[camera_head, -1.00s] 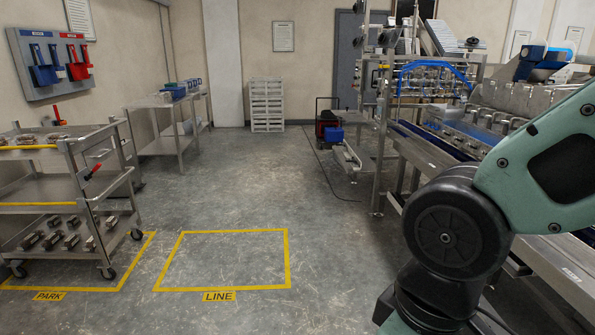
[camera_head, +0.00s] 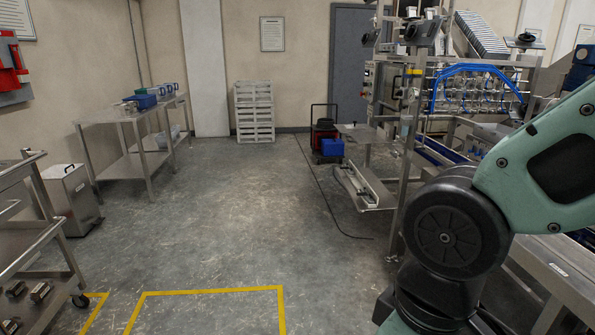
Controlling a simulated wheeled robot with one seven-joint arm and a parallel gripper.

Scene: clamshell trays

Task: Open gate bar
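No gate bar can be made out for certain in this view. A steel trolley (camera_head: 30,248) stands at the left edge, cut off by the frame, with its right-hand posts, shelf edges and a caster showing. A few small metal parts (camera_head: 40,292) lie on its low shelf. Only a bent link of my arm shows at the right; my gripper is outside the view.
A yellow floor outline (camera_head: 210,291) lies at the bottom. A steel bin (camera_head: 75,200) and a side table (camera_head: 115,116) stand left, white stacked crates (camera_head: 254,112) at the back. Machinery with blue hoses (camera_head: 478,68) fills the right. A dark cable crosses the otherwise clear middle floor.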

